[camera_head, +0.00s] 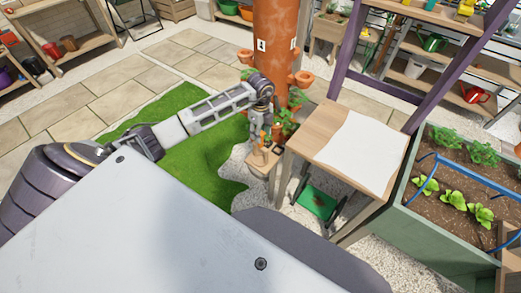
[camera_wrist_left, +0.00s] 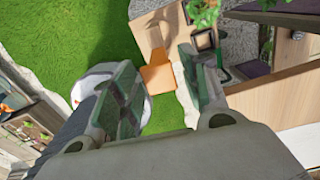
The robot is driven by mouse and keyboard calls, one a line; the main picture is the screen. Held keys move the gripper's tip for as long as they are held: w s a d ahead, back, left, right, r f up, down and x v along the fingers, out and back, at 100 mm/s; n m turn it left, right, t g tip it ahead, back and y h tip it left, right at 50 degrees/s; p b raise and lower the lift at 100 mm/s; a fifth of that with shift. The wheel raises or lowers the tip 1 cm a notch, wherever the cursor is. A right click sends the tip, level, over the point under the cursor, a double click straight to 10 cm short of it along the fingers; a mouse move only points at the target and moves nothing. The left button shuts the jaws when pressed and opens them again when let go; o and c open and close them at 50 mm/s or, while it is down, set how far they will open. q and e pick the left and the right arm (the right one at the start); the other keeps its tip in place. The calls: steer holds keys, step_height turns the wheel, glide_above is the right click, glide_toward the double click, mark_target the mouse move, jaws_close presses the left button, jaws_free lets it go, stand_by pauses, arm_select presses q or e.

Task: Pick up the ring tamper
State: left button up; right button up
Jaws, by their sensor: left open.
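An orange piece (camera_wrist_left: 157,78), which may be the ring tamper, shows between my left fingers in the left wrist view. It is at the edge of a small wooden stand (camera_wrist_left: 150,32). In the head view an orange piece (camera_head: 259,157) shows on the small stand (camera_head: 256,171); its full shape is too small to tell. My left gripper (camera_head: 262,138) is above the stand, fingers pointing down. In the left wrist view the left gripper (camera_wrist_left: 157,62) is open, with one finger on each side of the orange piece. I cannot tell whether they touch. My right gripper is not in view.
A wooden table (camera_head: 323,122) with a white sheet (camera_head: 362,150) stands right of the stand. A terracotta tower planter (camera_head: 275,45) rises behind it. A green tray (camera_head: 316,202) is below the table. A green planter bed (camera_head: 440,238) is at the right. Grass (camera_head: 205,165) lies left.

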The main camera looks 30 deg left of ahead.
arm_select(q)
steer(key=shift+f, duration=2.6)
jaws_close()
steer(key=shift+r, duration=0.1)
steer(key=shift+r, duration=4.95)
